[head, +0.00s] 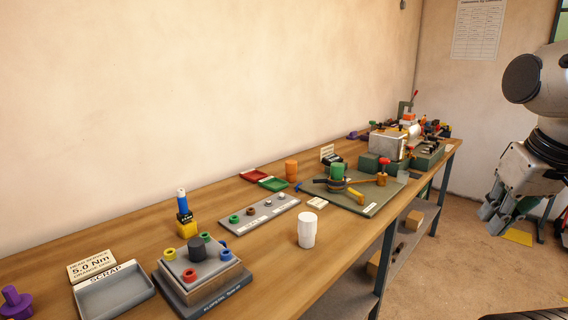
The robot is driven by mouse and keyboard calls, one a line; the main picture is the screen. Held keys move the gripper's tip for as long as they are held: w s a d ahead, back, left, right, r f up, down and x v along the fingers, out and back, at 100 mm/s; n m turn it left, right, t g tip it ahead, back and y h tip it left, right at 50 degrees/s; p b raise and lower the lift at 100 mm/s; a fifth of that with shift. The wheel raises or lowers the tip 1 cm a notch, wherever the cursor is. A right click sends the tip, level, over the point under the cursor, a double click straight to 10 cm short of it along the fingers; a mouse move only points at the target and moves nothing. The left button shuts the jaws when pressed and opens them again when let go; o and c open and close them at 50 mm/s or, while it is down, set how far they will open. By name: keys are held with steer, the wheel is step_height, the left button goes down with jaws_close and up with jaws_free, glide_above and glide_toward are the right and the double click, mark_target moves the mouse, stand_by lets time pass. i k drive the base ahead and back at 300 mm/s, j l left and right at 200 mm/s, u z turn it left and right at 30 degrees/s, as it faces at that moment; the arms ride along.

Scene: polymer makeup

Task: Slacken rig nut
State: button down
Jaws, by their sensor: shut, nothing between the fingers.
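A grey square block (205,272) on a dark base stands at the near left of the bench. A black cylinder (197,248) is at its middle, with red, yellow, green and blue ring-like parts around it. Farther back, a green mat (374,208) carries a green cylindrical part (337,172) with a dark ring and a long bar beside it. I cannot tell which part is the rig nut. My gripper (490,222) hangs at the right, off the bench, shut and empty, apart from all these things.
A grey scrap tray (113,294), a 5.0 Nm sign (92,266) and a purple part (15,301) are at the left. A white cup-like piece (307,230) stands near the front edge. Machinery crowds the far end; floor is open right.

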mark_target(315, 180)
steer(key=i+l+u, duration=0.25)
steer(key=u, duration=0.15)
steer(key=i+l+u, duration=0.15)
steer(key=l+u, duration=0.25)
steer(key=l, duration=0.1)
